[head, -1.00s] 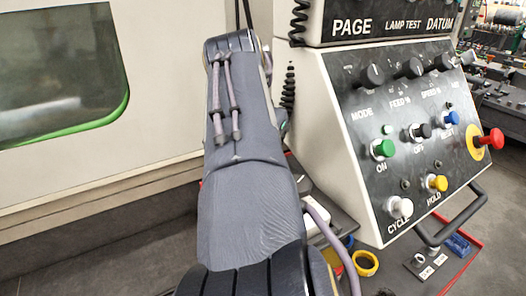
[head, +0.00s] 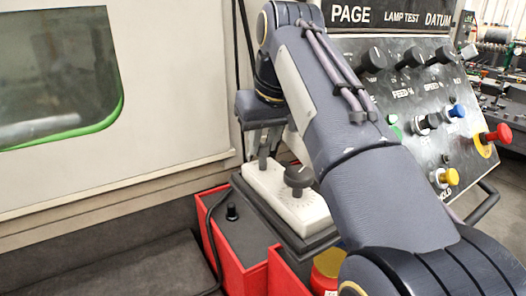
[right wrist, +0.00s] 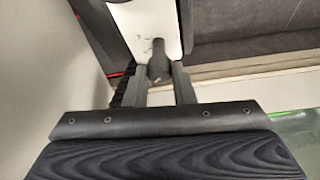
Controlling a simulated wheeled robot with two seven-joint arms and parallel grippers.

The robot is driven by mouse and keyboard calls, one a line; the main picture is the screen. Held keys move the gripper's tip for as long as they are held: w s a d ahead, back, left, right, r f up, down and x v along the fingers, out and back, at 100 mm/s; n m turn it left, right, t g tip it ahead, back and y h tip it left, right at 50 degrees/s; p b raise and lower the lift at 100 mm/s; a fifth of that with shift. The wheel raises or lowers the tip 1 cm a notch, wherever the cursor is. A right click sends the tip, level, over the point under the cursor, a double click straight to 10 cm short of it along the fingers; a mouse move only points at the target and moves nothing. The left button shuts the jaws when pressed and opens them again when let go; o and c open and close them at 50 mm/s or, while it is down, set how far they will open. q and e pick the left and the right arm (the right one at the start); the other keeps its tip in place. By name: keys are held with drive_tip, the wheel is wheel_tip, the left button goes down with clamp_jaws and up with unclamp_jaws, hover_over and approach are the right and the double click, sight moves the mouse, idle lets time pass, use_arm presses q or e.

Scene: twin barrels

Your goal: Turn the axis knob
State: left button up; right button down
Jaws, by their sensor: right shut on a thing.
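A white control box (head: 313,211) with dark knobs stands on a dark ledge in the middle of the head view. My right gripper (head: 262,160) points down at its far end. In the right wrist view the gripper (right wrist: 161,80) is shut on a black knob (right wrist: 158,56) of the white box (right wrist: 136,18), one finger on each side. That knob is mostly hidden by the fingers in the head view. A second black knob (head: 298,178) stands upright on the nearer part of the box, over dial marks, free of the gripper. Any lettering naming the knobs is unreadable. My left gripper is out of view.
A sloped panel (head: 425,100) with several buttons and knobs, including a red one (head: 499,134), rises on the right behind my right arm. Red bins (head: 228,243) stand below the box. A machine wall (head: 160,110) with a window fills the left.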

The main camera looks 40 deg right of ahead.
drive_tip(key=n+b, duration=0.1)
drive_tip(key=n+y+b, duration=0.1)
drive_tip(key=shift+d+f+n, duration=0.15)
drive_tip(key=shift+f+n, duration=0.05)
drive_tip(key=shift+n, duration=0.2)
drive_tip(key=n+y+b, duration=0.1)
drive_tip(key=n, duration=0.1)
drive_tip(key=shift+d+r+n, duration=0.1)
drive_tip(key=shift+r+n, duration=0.05)
drive_tip(key=shift+n, duration=0.25)
drive_tip(key=shift+r+n+y+p, duration=0.15)
drive_tip(key=shift+n+y, duration=0.15)
drive_tip(key=shift+n, duration=0.3)
drive_tip(key=shift+n+y+p, duration=0.15)
drive_tip(key=shift+n+y, duration=0.15)
drive_tip(key=shift+n, duration=0.3)
drive_tip(key=shift+d+n+g+y+p, duration=0.1)
drive_tip(key=shift+n+g+y+p, duration=0.25)
drive_tip(key=shift+n, duration=0.75)
drive_tip(key=c, duration=1.2)
unclamp_jaws()
